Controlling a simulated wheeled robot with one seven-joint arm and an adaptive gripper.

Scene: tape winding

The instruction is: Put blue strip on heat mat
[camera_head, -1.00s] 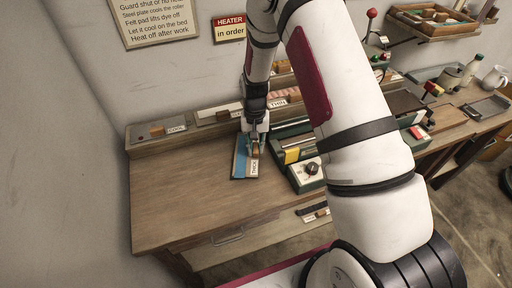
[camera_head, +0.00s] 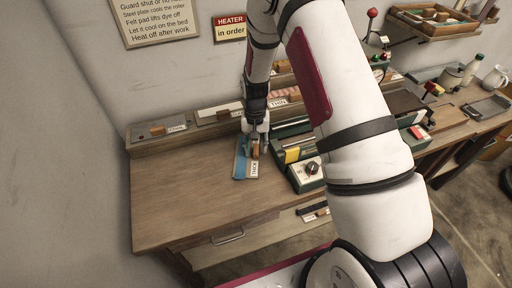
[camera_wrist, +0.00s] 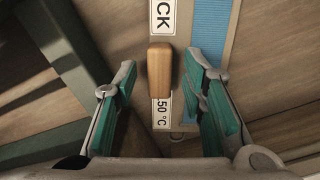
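A blue strip (camera_head: 240,168) lies along the left side of a flat board (camera_head: 248,177) labelled THICK on the bench. In the wrist view the blue strip (camera_wrist: 208,35) runs past the right finger, which hides part of it. A wooden block (camera_wrist: 160,68) stands over the board's label, which reads "50 °C" at its visible end. My gripper (camera_wrist: 160,85) is open, with green-padded fingers on either side of the block and gaps on both sides. In the head view my gripper (camera_head: 258,148) is low over the board's far end. I cannot tell which surface is the heat mat.
A green-framed machine (camera_head: 305,175) with a dial and yellow part stands just right of the board. A raised rack (camera_head: 160,133) with labelled slots runs along the back. The bench top (camera_head: 185,195) is clear at the left and front.

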